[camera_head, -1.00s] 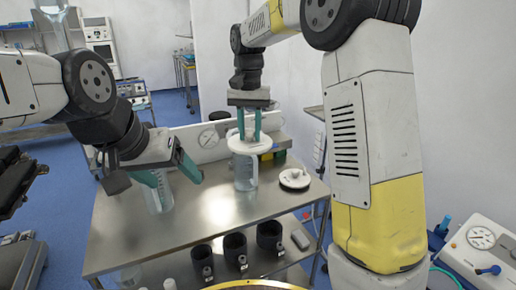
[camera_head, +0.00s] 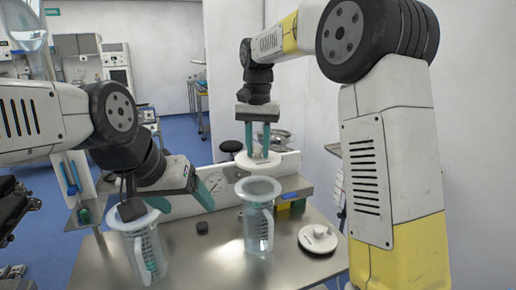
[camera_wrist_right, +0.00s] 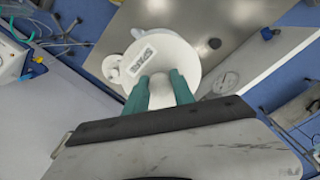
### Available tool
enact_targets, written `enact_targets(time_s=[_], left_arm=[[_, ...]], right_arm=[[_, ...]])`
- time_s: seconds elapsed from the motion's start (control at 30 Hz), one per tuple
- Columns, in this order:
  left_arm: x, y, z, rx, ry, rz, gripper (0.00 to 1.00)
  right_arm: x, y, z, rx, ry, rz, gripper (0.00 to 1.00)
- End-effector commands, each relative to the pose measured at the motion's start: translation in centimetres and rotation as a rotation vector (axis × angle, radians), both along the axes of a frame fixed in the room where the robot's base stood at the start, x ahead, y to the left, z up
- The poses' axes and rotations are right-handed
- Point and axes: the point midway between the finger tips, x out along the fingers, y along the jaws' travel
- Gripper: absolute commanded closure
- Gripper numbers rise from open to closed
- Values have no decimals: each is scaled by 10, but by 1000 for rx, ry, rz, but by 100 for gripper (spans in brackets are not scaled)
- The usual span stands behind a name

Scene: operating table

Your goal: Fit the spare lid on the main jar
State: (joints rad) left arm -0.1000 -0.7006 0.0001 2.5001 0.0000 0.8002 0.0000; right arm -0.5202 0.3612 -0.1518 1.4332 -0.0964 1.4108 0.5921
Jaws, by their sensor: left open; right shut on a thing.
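My right gripper (camera_head: 258,153) is shut on a white round lid (camera_head: 258,163) by its handle. In the head view the lid shows just above and apart from the rim of an open clear jar (camera_head: 258,222) with a handle. The lid's label also shows in the right wrist view (camera_wrist_right: 142,60), too blurred to read surely. A second jar (camera_head: 145,258), also clear and open, stands at the left. My left gripper (camera_head: 182,200) is open, its fingers over and beside the left jar's rim. A second white lid (camera_head: 318,239) lies on the table at the right. I cannot tell which jar is the main one.
The steel table (camera_head: 205,265) has free room between the jars. A small dark round piece (camera_head: 202,228) lies there. A low white panel with a gauge (camera_head: 216,184) stands along the back edge. A side shelf with blue-capped items (camera_head: 82,205) is at the far left.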

Motion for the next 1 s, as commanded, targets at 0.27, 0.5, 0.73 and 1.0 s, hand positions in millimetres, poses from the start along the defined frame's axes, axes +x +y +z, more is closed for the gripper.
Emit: enact_targets(time_s=[0.27,0.5,0.73,1.0], left_arm=[[0,0,0,0,0,0,24],[0,0,0,0,0,0,24],[0,0,0,0,0,0,24],[0,0,0,0,1,0,24]], right_arm=[[0,0,-14,-1,1,0,100],[0,0,-37,-1,1,-1,100],[0,0,-53,-1,1,0,100],[0,0,-58,0,-1,0,100]])
